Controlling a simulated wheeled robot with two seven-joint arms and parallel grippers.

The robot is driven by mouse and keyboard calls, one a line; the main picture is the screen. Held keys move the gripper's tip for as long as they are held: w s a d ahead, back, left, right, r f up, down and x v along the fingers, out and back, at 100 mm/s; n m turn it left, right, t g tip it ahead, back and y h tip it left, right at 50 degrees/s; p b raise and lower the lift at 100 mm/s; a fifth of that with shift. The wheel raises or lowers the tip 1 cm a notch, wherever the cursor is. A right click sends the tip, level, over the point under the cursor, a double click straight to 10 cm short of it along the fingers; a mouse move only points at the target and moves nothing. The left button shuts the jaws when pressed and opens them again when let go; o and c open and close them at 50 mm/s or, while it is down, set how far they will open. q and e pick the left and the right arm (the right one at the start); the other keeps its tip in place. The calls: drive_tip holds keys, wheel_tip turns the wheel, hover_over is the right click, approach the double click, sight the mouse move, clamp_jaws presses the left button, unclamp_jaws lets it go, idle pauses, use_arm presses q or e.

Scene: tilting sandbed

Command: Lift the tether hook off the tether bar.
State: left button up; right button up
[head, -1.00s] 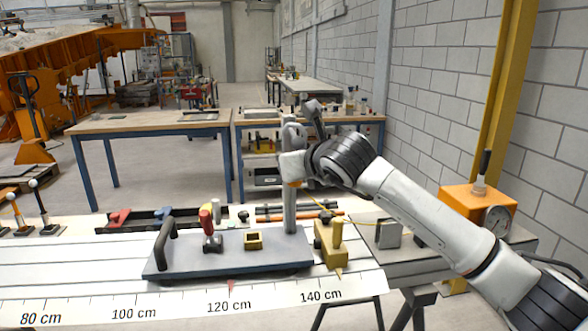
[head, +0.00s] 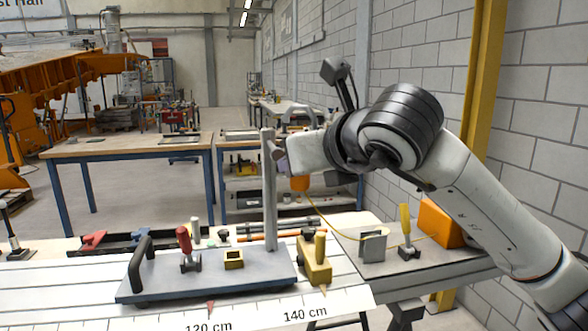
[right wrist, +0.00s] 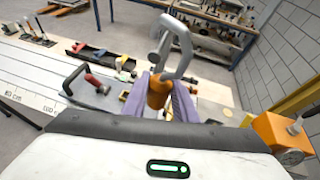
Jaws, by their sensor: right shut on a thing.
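The tether hook (head: 300,108) is a grey curved hook with an orange handle (head: 300,183). My right gripper (head: 279,155) is shut on the handle, its purple-grey fingers on either side of it in the right wrist view (right wrist: 158,93). The grey hook (right wrist: 182,40) curves above the fingers there. An upright grey post (head: 270,200), seemingly the tether bar's support, stands on a dark plate (head: 215,280). In the head view the hook is right of the post top with a gap between; depth is hard to judge. My left gripper is not in view.
A yellow cable (head: 322,218) trails from the handle toward an orange box (head: 438,223). The plate carries a black handle (head: 137,262), a red-handled lever (head: 184,240) and a brass socket (head: 233,259). A yellow block (head: 314,268) sits at its right. A block wall stands right.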

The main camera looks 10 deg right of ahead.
drive_tip(key=shift+s+r+p, duration=0.1)
drive_tip(key=shift+r+p, duration=0.55)
drive_tip(key=shift+r, duration=1.35)
drive_tip(key=shift+d, duration=0.15)
drive_tip(key=d+b, duration=0.2)
drive_tip(key=d, duration=0.4)
drive_tip(key=shift+w+d, duration=0.35)
drive_tip(key=shift+d, duration=0.05)
